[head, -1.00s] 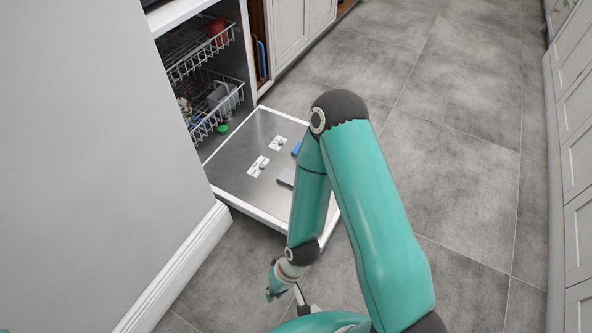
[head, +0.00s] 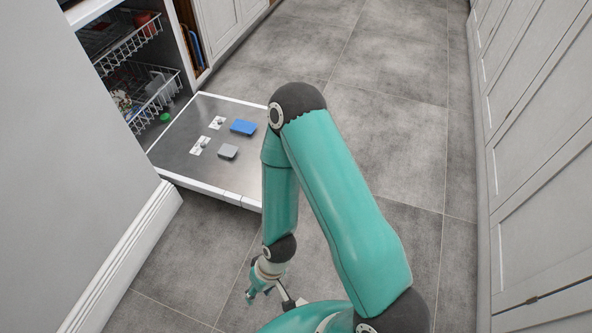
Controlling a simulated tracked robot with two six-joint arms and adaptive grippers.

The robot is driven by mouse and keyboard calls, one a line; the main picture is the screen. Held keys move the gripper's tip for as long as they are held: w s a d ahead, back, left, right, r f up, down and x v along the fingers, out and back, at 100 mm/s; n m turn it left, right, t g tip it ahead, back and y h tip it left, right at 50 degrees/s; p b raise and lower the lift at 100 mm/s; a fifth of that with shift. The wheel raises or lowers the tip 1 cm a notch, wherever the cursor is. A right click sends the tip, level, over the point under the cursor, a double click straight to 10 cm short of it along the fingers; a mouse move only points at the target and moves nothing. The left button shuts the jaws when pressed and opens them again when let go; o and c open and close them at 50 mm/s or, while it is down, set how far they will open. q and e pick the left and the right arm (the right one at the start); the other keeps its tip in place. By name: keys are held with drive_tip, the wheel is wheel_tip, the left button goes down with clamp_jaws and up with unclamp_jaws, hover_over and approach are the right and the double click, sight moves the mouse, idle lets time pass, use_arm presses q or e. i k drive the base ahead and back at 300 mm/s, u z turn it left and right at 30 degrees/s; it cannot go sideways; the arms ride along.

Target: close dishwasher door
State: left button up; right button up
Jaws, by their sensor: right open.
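The dishwasher door (head: 180,158) is folded down flat, low over the floor, in front of the open dishwasher at the upper left. Its inner face is grey metal with a white rim. A blue block (head: 243,127) and a grey block (head: 228,152) show on it. My right gripper (head: 262,296) is open and empty, low at the bottom middle, in front of the door and apart from it. My right arm hides the door's right corner. My left gripper is not in view.
Two wire racks (head: 150,100) with dishes show inside the dishwasher. A grey wall with a white skirting board (head: 125,255) stands at the left. White cabinets (head: 540,170) line the right side. The tiled floor (head: 390,120) between is clear.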

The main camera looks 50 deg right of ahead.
sight(178, 157)
drive_tip(key=z, duration=0.2)
drive_tip(key=k, duration=0.3)
drive_tip(key=u, duration=0.85)
drive_tip(key=i, duration=0.1)
drive_tip(key=z, duration=2.3)
drive_tip(key=i, duration=1.55)
drive_tip(key=z, duration=1.1)
drive_tip(key=i, duration=0.15)
drive_tip(key=u, duration=2.65)
drive_tip(key=k, duration=0.5)
drive_tip(key=u, duration=0.25)
